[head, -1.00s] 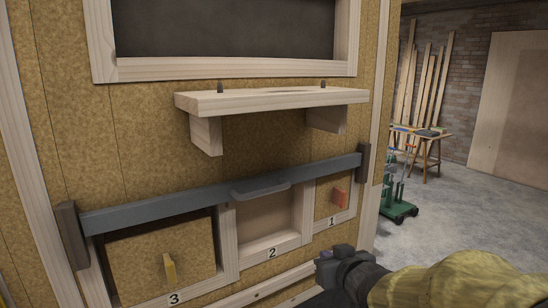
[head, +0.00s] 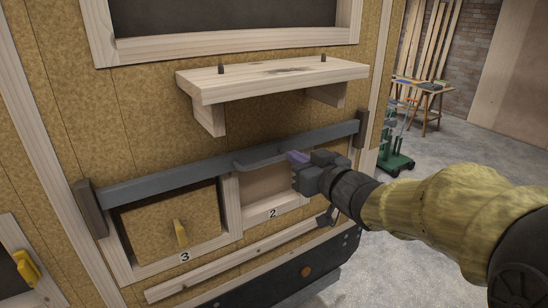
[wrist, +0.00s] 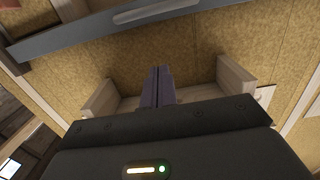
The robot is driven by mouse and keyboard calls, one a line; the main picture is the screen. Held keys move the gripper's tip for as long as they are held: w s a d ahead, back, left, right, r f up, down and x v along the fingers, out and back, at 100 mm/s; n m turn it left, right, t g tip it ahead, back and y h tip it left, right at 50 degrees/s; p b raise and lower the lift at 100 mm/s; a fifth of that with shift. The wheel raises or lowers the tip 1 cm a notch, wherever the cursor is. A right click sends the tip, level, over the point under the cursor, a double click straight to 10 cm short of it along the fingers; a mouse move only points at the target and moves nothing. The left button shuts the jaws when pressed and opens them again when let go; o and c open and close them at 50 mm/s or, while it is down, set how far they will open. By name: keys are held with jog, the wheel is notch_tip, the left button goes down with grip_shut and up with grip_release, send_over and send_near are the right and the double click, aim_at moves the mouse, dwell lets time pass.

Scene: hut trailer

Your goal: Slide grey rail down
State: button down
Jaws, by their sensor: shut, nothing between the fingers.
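The grey rail (head: 150,185) runs across the wall along the top edge of the numbered compartments, between two dark brown end blocks. A grey lip-like handle (head: 258,161) sticks out at its middle. My gripper (head: 297,157) is shut and empty, its purple fingertips by the right end of the handle. I cannot tell whether they touch it. The arm hides compartment 1 and part of the rail's right side from the head view. In the wrist view, the rail (wrist: 75,40) and handle (wrist: 155,12) lie at the top, apart from the shut fingers in the picture.
A wooden shelf (head: 270,79) with two pegs juts out above the rail. Compartment 3 has a cork panel (head: 165,222) with a yellow knob; compartment 2 (head: 268,186) looks open. A wooden strip (head: 230,264) runs below.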

jog(key=p, duration=0.3)
send_over(273, 159)
jog(key=s, duration=0.3)
notch_tip(273, 159, down, 4)
jog(key=shift+w+d+f, duration=0.1)
jog(key=shift+w+f, duration=0.05)
jog(key=shift+f, duration=0.1)
jog(key=shift+f, duration=0.1)
notch_tip(273, 159, down, 4)
jog(key=b, duration=0.4)
jog(key=shift+f, duration=0.25)
